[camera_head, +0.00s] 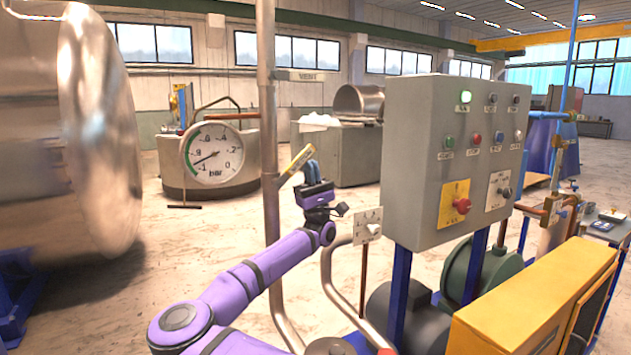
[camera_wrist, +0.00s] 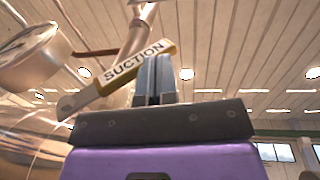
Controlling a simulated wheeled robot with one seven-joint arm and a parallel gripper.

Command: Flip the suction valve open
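The suction valve's yellow lever (camera_head: 301,157) sits on the vertical metal pipe (camera_head: 266,110) and slants up to the right in the head view. In the wrist view the lever (camera_wrist: 112,76), lettered SUCTION, runs from a grey lower-left end up to its yellow tip. My gripper (camera_head: 313,168) is right beside the lever. In the wrist view my gripper's fingers (camera_wrist: 155,64) are close together with only a thin gap, and no lever shows between them.
A round pressure gauge (camera_head: 212,154) stands to the left of the pipe. A grey control box (camera_head: 440,180) with buttons stands close right of my gripper. A small plate with a switch (camera_head: 368,225) and a bent pipe (camera_head: 330,285) are below. A large steel chamber (camera_head: 70,130) is at far left.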

